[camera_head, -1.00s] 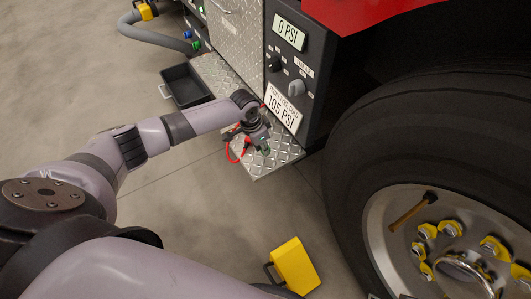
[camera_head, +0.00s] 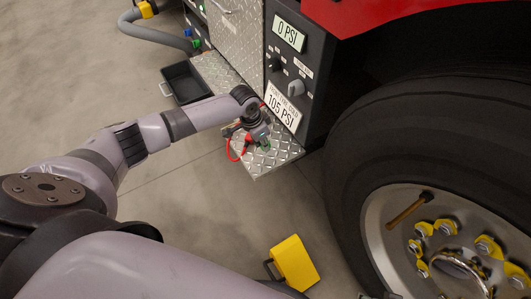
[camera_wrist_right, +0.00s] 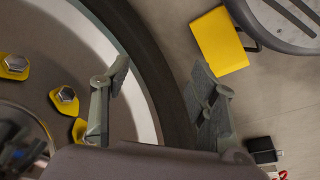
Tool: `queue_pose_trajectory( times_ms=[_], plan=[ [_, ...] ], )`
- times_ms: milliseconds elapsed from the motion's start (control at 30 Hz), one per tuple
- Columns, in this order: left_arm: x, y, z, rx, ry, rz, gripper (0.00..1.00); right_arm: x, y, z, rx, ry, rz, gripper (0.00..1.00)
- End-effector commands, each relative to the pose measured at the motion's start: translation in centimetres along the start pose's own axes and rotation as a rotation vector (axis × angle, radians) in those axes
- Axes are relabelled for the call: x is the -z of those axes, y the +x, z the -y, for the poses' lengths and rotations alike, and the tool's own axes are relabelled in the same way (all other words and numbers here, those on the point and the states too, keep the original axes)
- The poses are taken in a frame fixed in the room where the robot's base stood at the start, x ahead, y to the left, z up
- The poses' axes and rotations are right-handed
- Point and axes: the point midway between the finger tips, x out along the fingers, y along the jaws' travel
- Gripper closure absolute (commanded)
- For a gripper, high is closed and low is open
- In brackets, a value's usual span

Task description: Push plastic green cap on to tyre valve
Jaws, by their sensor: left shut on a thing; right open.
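My left gripper (camera_head: 259,138) is above the diamond-plate step, below the gauge panel. It is shut on a small green thing (camera_head: 264,147) that looks like the green cap; the fingers hide most of it. The tyre valve (camera_head: 408,211) is a brown stem slanting out of the wheel hub (camera_head: 380,230), well to the right of my left gripper. My right gripper (camera_wrist_right: 163,74) is open and empty in the right wrist view, with the wheel rim and tyre behind its fingers. I cannot make out the valve in that view.
A large black tyre (camera_head: 430,130) fills the right side. A yellow wheel chock (camera_head: 294,263) lies on the floor. A red hose (camera_head: 231,150) loops beside my left gripper on the step (camera_head: 285,152). A black tray (camera_head: 186,82) is behind. Yellow-tagged wheel nuts (camera_wrist_right: 66,97) stick out from the hub.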

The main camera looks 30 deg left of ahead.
Motion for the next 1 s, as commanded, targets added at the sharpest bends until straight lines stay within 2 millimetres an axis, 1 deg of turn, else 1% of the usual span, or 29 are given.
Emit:
queue_pose_trajectory(
  times_ms=[700,1000],
  plan=[
    [0.3,-1.1,0.0,0.0,0.0,0.0,1.0,-1.7,3.7,0.2,0.004,-0.004,0.023,0.46],
    [0.3,-1.1,0.0,0.0,0.0,0.0,1.0,-1.8,4.0,0.2,0.004,-0.004,0.022,0.46]
  ],
)
